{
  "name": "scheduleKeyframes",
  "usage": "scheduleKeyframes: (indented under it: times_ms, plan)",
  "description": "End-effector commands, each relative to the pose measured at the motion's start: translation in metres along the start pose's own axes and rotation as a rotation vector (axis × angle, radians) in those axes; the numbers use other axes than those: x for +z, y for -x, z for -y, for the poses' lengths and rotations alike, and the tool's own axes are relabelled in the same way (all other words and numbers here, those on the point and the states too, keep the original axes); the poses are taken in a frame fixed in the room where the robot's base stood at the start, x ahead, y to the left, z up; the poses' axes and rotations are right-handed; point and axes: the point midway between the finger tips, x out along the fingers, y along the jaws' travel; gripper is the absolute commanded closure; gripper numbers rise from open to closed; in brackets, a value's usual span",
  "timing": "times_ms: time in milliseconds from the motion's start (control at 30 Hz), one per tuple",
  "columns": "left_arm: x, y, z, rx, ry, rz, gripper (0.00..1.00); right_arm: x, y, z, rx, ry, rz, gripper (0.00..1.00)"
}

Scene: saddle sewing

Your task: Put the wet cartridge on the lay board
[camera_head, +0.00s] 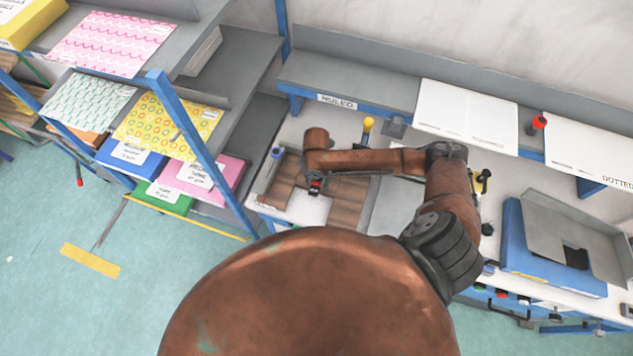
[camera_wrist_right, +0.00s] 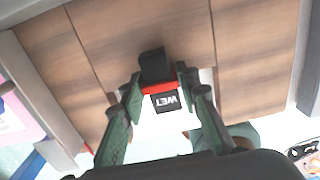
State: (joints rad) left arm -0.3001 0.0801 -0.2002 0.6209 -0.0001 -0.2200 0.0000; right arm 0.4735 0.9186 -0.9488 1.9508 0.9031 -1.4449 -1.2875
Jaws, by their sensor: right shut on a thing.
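The wet cartridge (camera_wrist_right: 164,102) is a small black block with a red band and a label reading "WET". My right gripper (camera_wrist_right: 162,88) is shut on it, with one green finger on each side. In the head view my right gripper (camera_head: 315,187) is over the brown wooden lay board (camera_head: 349,204), near its front edge. The cartridge shows there only as a small dark and red spot. The board planks (camera_wrist_right: 245,35) fill the background of the right wrist view. I cannot tell whether the cartridge touches the board. My left gripper is not in view.
A shelf rack with blue posts (camera_head: 190,130) and coloured folders stands to the left. A blue box (camera_head: 550,250) with a grey panel stands at right.

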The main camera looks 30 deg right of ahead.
Motion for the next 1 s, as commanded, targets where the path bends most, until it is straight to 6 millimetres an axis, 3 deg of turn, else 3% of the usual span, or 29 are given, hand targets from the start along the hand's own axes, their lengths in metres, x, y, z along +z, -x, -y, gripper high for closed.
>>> scheduleKeyframes:
  times_ms: [300, 333, 567, 867, 1000]
  plan:
    - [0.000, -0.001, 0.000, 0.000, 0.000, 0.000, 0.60, 0.000, -0.003, 0.000, 0.000, 0.000, 0.000, 1.00]
    - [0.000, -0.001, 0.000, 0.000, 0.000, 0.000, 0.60, 0.000, -0.003, 0.000, 0.000, 0.000, 0.000, 0.68]
    - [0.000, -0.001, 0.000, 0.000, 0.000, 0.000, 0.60, 0.000, -0.003, 0.000, 0.000, 0.000, 0.000, 0.53]
    - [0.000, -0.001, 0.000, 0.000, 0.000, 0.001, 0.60, 0.000, -0.001, 0.000, 0.000, 0.000, 0.000, 0.53]
    - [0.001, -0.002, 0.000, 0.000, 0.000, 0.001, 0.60, 0.001, 0.013, -0.001, 0.003, 0.001, 0.001, 0.53]
